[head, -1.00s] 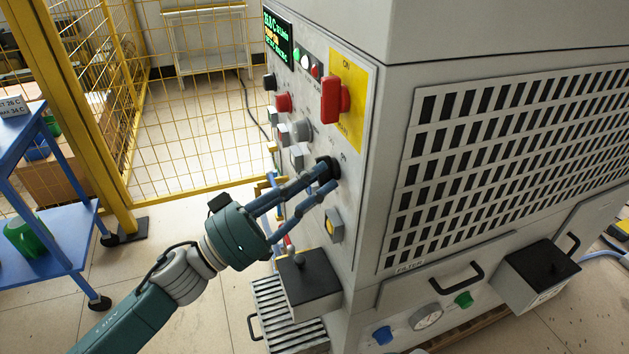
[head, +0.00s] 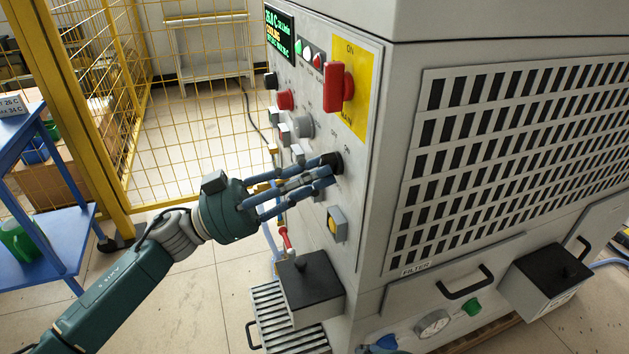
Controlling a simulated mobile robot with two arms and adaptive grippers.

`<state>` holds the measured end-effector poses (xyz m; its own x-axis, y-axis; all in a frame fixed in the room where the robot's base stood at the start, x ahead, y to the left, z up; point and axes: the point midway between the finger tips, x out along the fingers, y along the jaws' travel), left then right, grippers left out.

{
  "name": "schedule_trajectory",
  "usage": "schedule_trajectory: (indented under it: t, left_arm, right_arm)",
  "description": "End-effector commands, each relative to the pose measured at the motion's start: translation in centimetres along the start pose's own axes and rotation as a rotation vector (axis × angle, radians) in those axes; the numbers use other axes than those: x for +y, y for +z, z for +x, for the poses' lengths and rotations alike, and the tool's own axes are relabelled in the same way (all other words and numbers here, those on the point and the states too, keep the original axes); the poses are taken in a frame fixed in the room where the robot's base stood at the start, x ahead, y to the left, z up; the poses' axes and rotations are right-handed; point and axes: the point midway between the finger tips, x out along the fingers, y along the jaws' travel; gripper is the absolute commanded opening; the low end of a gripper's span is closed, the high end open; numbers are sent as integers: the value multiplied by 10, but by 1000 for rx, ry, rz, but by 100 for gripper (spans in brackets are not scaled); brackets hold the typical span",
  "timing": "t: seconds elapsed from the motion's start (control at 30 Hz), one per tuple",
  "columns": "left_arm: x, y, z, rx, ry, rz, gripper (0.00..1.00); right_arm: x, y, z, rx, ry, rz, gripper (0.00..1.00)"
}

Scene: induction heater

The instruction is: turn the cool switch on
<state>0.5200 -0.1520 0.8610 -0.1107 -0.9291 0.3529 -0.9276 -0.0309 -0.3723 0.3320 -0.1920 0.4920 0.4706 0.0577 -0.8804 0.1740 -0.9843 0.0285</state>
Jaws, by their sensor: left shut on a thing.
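The heater's control panel (head: 350,210) faces left on the grey cabinet. A black rotary switch (head: 335,160), which I take for the cool switch, sits at the panel's middle right. My left gripper (head: 327,175) is shut on this black switch, its blue fingers partly covering it. The small lettering around the switch is too blurred to read fully. The display (head: 280,34) at the panel's top shows green and yellow text, with a yellow line that looks like "COOLING". My right gripper is not in view.
A red main switch (head: 337,88) on a yellow plate is above the black switch. Grey knobs and a red button (head: 286,99) are beside it. A black-topped box (head: 309,277) juts out below. A yellow mesh fence (head: 190,150) and blue cart (head: 60,225) stand left.

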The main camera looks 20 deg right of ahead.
Motion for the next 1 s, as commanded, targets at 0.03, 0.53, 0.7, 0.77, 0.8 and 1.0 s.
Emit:
schedule_trajectory:
  t: [0.03,0.53,0.7,0.77,0.8,1.0]
  left_arm:
    - [-4,-6,2,11,5,29,0]
    - [-5,-7,2,12,55,149,0]
    - [-5,-7,2,12,56,151,0]
    - [-5,-7,2,12,56,151,0]
    - [-5,-7,2,12,56,151,0]
    - [-5,-6,2,11,56,150,40]
  right_arm:
    - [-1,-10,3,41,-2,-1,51]
    - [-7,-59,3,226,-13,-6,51]
    - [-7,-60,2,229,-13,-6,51]
    - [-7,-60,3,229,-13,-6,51]
    - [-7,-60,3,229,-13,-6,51]
    - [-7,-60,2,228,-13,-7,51]
